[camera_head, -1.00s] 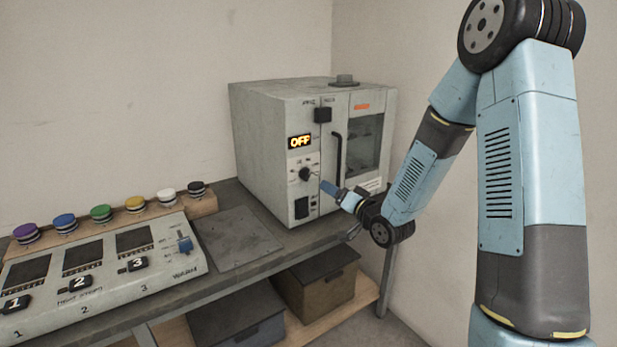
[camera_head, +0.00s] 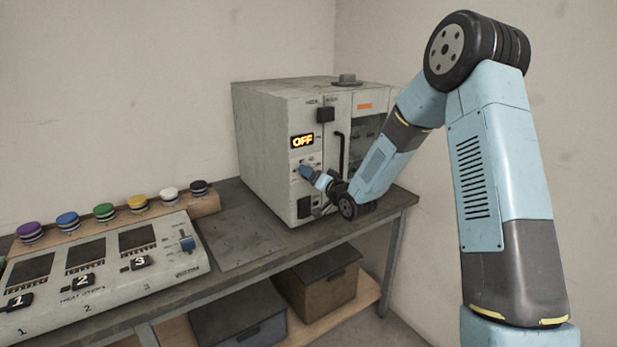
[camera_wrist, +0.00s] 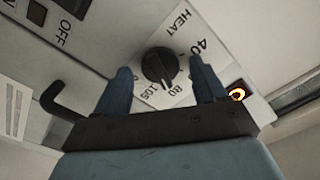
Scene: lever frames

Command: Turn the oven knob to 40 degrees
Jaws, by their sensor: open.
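In the wrist view the black oven knob (camera_wrist: 159,66) sits on a white dial plate marked HEAT, 40, 80 and 105. My gripper (camera_wrist: 165,82) is open, with one blue finger on each side of the knob; I cannot tell whether they touch it. In the head view my gripper (camera_head: 307,173) is at the oven front and hides the knob. The exact pointer angle is hard to read.
The black door handle (camera_head: 340,153) stands out right of my gripper; a black handle (camera_wrist: 62,102) shows in the wrist view. A heating station (camera_head: 190,262) with colored jars (camera_head: 104,212) behind it stands at left. A bare plate (camera_head: 235,240) lies before the oven.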

